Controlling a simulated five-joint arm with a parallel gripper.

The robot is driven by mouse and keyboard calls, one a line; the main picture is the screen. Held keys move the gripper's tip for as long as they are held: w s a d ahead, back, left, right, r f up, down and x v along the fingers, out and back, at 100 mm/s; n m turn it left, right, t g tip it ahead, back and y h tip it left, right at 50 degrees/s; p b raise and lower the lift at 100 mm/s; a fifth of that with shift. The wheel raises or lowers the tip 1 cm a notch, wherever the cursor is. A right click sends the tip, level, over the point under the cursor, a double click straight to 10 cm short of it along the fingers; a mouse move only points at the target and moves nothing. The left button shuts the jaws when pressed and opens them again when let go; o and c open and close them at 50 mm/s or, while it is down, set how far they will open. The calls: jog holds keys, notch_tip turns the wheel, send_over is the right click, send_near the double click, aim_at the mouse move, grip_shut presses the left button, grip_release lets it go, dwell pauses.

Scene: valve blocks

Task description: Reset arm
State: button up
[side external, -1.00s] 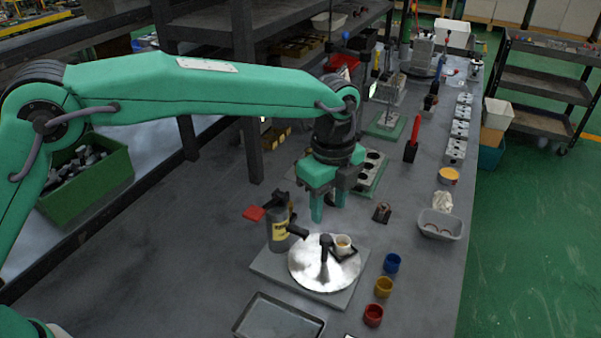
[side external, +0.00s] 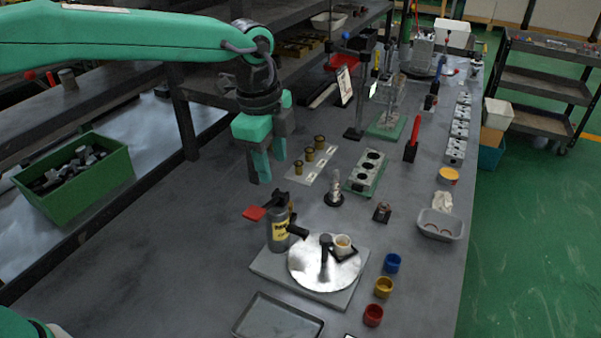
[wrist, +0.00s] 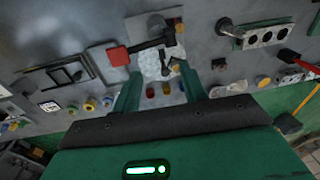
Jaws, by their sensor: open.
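The gripper also shows in the wrist view (wrist: 168,92), where the fingers point toward the bench.
Blue (side external: 392,263), yellow (side external: 383,287) and red (side external: 373,315) cups stand right of the plate. A grey tray (side external: 278,318) lies in front. A green bin (side external: 75,180) is at left. The bench's left part is clear.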

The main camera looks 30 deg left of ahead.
jog(key=s+a+r+n+t, duration=0.1)
jog(key=s+a+r+n, duration=0.3)
jog(key=a, duration=0.3)
jog(key=s+a+r+n+t, duration=0.1)
jog(key=s+a+n, duration=0.35)
jog(key=a, duration=0.25)
jog(key=s+a+f+n+t, duration=0.2)
jog(key=s+a+f+n, duration=0.2)
jog(key=s+a+n, duration=0.5)
jog(key=shift+s+a+y, duration=0.15)
jog(key=shift+s+y, duration=0.15)
jog(key=shift+s, duration=1.9)
